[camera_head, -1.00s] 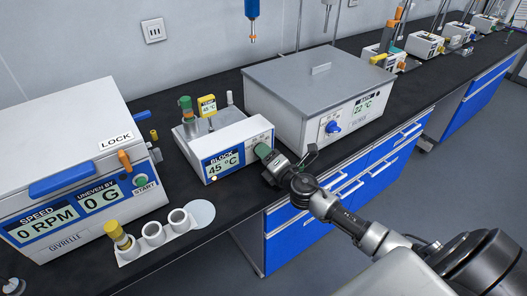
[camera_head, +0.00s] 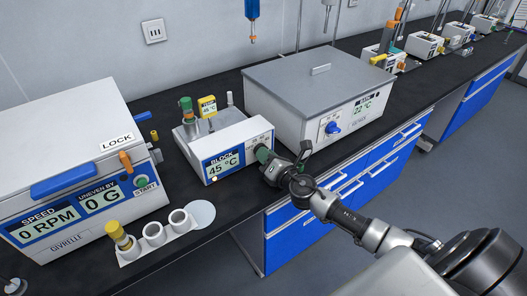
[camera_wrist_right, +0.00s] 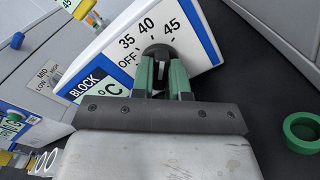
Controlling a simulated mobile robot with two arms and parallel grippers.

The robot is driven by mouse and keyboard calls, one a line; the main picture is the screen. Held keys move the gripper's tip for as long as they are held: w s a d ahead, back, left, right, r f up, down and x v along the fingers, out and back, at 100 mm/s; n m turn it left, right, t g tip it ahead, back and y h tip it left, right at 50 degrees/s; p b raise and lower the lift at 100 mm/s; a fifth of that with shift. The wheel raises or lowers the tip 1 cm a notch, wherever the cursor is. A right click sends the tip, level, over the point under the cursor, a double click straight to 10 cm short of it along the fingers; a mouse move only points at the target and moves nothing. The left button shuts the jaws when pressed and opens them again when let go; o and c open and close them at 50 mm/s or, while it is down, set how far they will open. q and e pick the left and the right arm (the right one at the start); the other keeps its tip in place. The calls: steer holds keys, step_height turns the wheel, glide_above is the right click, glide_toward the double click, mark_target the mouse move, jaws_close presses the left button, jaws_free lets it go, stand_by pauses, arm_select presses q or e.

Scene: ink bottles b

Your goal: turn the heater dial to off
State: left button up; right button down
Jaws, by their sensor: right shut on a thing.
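The block heater (camera_head: 228,147) is a white box with a blue-edged display reading 45 °C. Its dark round dial (camera_wrist_right: 157,50) shows in the right wrist view on a white face marked OFF, 35, 40 and 45. My right gripper (camera_head: 263,154) is at the heater's front right face. In the wrist view its green fingers (camera_wrist_right: 160,72) are shut on the dial, one on each side. The fingers cover part of the dial, and I cannot tell which mark it points to. My left gripper is not in view.
A centrifuge (camera_head: 75,165) stands at left, with a white tube holder (camera_head: 153,234) in front of it. A water bath (camera_head: 318,95) reading 22 °C stands close to the right of the heater. A green ring (camera_wrist_right: 303,147) shows at right in the wrist view.

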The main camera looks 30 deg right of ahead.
steer(key=shift+r+n+p, duration=0.1)
steer(key=shift+n+p, duration=0.2)
steer(key=shift+n, duration=0.6)
steer(key=n, duration=0.2)
steer(key=shift+n, duration=0.4)
steer(key=shift+n+p, duration=0.5)
steer(key=shift+n, duration=0.2)
steer(key=n, duration=0.2)
steer(key=shift+n+p, duration=0.3)
steer(key=shift+p, duration=0.05)
steer(key=shift+n, duration=0.4)
